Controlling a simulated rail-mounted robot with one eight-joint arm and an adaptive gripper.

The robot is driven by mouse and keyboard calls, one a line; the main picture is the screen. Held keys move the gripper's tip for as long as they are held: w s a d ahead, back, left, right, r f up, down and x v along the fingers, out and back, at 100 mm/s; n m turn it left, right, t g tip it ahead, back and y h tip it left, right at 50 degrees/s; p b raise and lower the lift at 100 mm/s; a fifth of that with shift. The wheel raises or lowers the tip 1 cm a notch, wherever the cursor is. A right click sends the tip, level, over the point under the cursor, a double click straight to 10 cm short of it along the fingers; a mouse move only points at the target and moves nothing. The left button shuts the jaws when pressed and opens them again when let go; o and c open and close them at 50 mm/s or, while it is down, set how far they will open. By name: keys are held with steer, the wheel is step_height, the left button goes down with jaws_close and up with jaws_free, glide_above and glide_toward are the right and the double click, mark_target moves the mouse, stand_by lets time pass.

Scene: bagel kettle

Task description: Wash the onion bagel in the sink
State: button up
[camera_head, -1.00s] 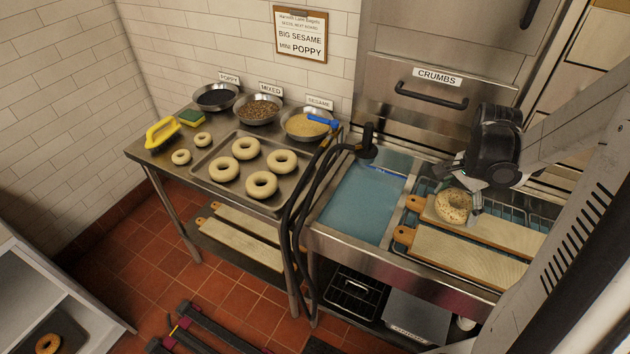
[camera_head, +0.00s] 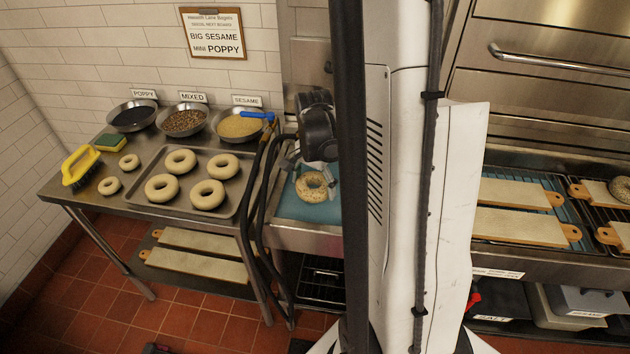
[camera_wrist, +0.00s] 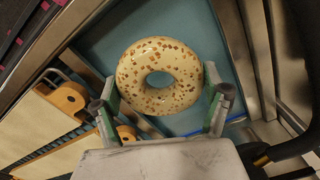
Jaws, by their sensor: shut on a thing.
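The onion bagel (camera_head: 311,186), pale with brown flecks, is held between the two fingers of my gripper (camera_head: 314,170). In the wrist view the bagel (camera_wrist: 160,76) fills the middle, with a green-padded finger of my gripper (camera_wrist: 162,104) on either side. The bagel is over the blue-floored sink (camera_head: 300,208); the sink floor (camera_wrist: 105,48) shows around it in the wrist view. I cannot tell how far above the sink floor it is. My column hides the right part of the sink in the head view.
Black hoses (camera_head: 255,190) stand at the sink's left edge. A tray (camera_head: 150,205) of plain bagels and three topping bowls lie left. Wooden boards (camera_wrist: 52,115) rest right of the sink, another bagel (camera_head: 620,189) at far right. A scrubbing brush (camera_head: 80,167) and sponge (camera_head: 111,142) sit far left.

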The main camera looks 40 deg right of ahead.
mark_target(314, 215)
steer(key=shift+f+b, duration=4.45)
steer(key=shift+f, duration=0.5)
step_height(314, 215, up, 13)
steer(key=p, duration=0.8)
